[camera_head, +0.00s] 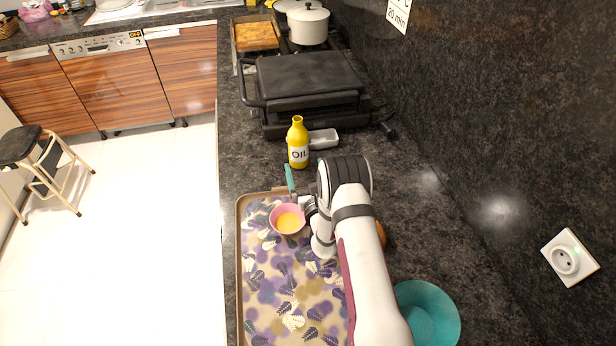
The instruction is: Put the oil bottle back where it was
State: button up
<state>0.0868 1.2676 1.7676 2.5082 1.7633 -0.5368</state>
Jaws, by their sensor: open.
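The yellow oil bottle (298,151), labelled OIL, stands upright on the dark countertop just beyond the far edge of the tray. It stands near the contact grill, beside a small grey metal container (323,139). My gripper (308,204) is open, over the far right part of the tray, nearer the viewer than the bottle and apart from it. My arm hides part of the tray, and the fingertips are small and hard to make out.
A patterned tray (241,290) carries a pink cup (274,217) of orange liquid close to my gripper. A teal handle (290,178) lies at its far edge. Beyond are a black contact grill (310,80), a baking dish and white pots (308,26). A teal bowl (430,312) sits right.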

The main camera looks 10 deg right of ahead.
jog(key=s, duration=0.4)
jog(key=s+a+r+n+g+y, duration=0.2)
jog(key=a+r+n+y, duration=0.6)
jog(key=a+r+y, duration=0.5)
jog(key=s+a+r+n+g+y, duration=0.3)
jog(key=s+a+r+n+g, duration=0.4)
jog(key=s+a+r, duration=0.15)
jog(key=s+r+n+g+h, duration=0.1)
jog(key=s+n+g+h, duration=0.3)
jog(key=s+n+g, duration=1.15)
jog(key=s+d+f+t+h, duration=0.3)
jog(key=s+d+h, duration=0.2)
jog(key=s+d, duration=0.3)
jog(key=s+d+f+t+h, duration=0.2)
jog(key=s+d+t+h, duration=0.1)
jog(key=s+d+h, duration=0.3)
jog(key=w+d+r+m, duration=0.2)
jog(key=w+d+m, duration=0.4)
jog(key=w+d, duration=0.4)
jog(key=w+d+r+m, duration=0.1)
jog(key=w+d+m, duration=0.5)
jog(key=w, duration=0.6)
jog(key=w+d+f, duration=0.1)
jog(key=d+f, duration=0.1)
jog(key=f, duration=0.3)
jog(key=w+d+f+h, duration=0.1)
jog(key=d+f, duration=0.1)
jog(key=f, duration=0.3)
jog(key=shift+w+d+f, duration=0.15)
jog(key=shift+w, duration=0.15)
